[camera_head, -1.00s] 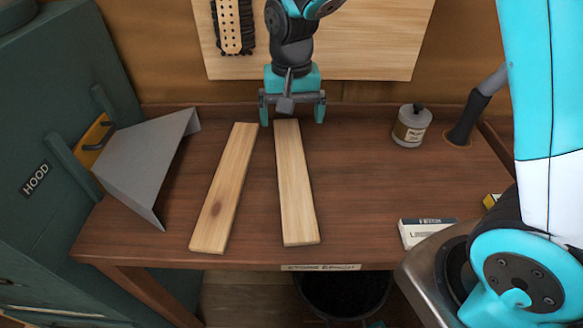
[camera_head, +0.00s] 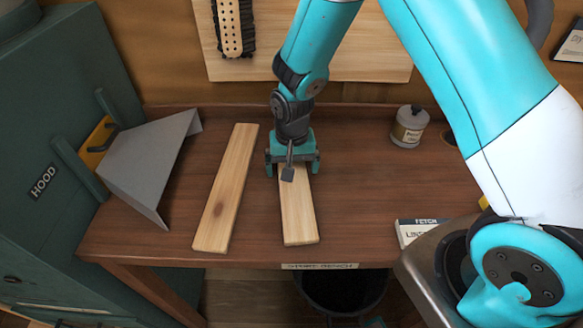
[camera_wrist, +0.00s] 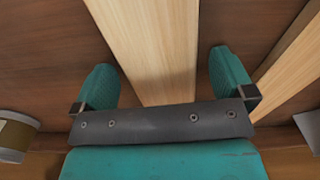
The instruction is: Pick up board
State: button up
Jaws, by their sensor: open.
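Two pale wooden boards lie on the brown bench. The right board (camera_head: 299,218) is under my gripper (camera_head: 292,170), which hides its far end. The left board (camera_head: 226,190) has a dark knot and lies apart, to the left. In the wrist view, my gripper (camera_wrist: 170,90) is open, with one teal finger on each side of a board (camera_wrist: 155,45). Gaps show between the fingers and the board's edges, so nothing is gripped. The other board (camera_wrist: 292,65) shows at the right edge of the wrist view.
A grey metal hood (camera_head: 150,165) stands at the bench's left side. A labelled tin (camera_head: 409,127) stands at the back right. A white box (camera_head: 420,230) lies at the front right. A dark bin (camera_head: 343,290) is below the front edge.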

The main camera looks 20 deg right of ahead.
jog(key=c, duration=1.1)
